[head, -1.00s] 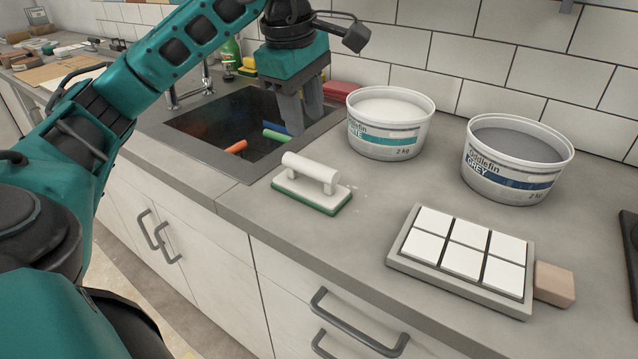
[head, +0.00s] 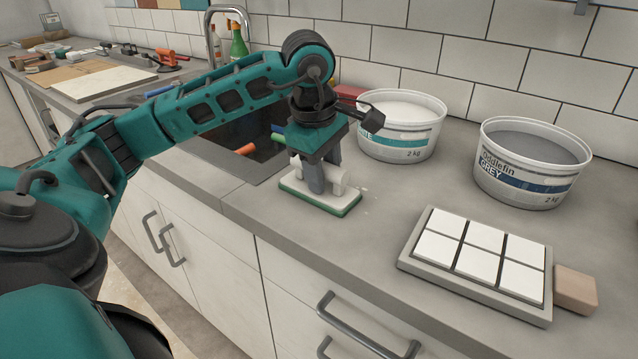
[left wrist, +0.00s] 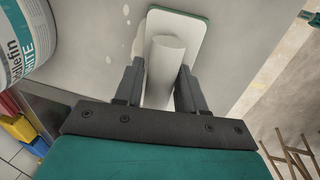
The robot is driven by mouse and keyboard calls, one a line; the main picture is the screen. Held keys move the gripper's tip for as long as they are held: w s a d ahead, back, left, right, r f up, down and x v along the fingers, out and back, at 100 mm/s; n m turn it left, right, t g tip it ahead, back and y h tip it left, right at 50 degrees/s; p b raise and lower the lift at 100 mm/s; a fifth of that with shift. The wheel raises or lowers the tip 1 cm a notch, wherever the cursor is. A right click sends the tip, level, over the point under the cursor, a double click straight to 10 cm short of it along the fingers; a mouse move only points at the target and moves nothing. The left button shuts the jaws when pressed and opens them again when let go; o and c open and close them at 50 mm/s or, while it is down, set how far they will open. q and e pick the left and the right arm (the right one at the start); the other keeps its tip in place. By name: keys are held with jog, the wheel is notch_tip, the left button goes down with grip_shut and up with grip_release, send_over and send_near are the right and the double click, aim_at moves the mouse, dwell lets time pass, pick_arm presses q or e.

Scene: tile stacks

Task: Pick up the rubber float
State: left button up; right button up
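The rubber float (head: 338,205), with a white cylindrical handle and a white plate edged in green, lies on the grey counter in front of the sink. My left gripper (head: 318,187) is down at the float from above, its fingers hiding part of the handle in the head view. In the left wrist view, the float (left wrist: 190,28) lies under my left gripper (left wrist: 158,80), with the handle between the two spread fingers. A gap shows between the left-hand finger and the handle.
A white-filled tub (head: 402,130) stands close behind the float, and a grey-filled tub (head: 530,165) is to the right. A tray of white tiles (head: 407,262) and a tan block (head: 575,289) lie front right. The sink (head: 222,150) opens behind left.

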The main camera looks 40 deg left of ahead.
aim_at(324, 163)
pick_arm(q)
jog(key=shift+c, duration=0.4)
jog(key=c, duration=0.5)
grip_shut()
pick_arm(e)
jog(key=shift+s+f, duration=0.2)
jog(key=shift+f, duration=0.1)
pick_arm(q)
jog(key=shift+r, duration=0.1)
jog(key=shift+r, duration=0.55)
notch_tip(324, 163, up, 19)
jog(key=p, duration=0.7)
pick_arm(e)
jog(key=shift+h, duration=0.6)
jog(key=d+r, duration=0.1)
jog(key=r, duration=0.1)
jog(key=s+d+r, duration=0.1)
jog(key=shift+s+d+r, duration=0.1)
jog(key=shift+d+r, duration=0.25)
jog(key=shift+r, duration=0.05)
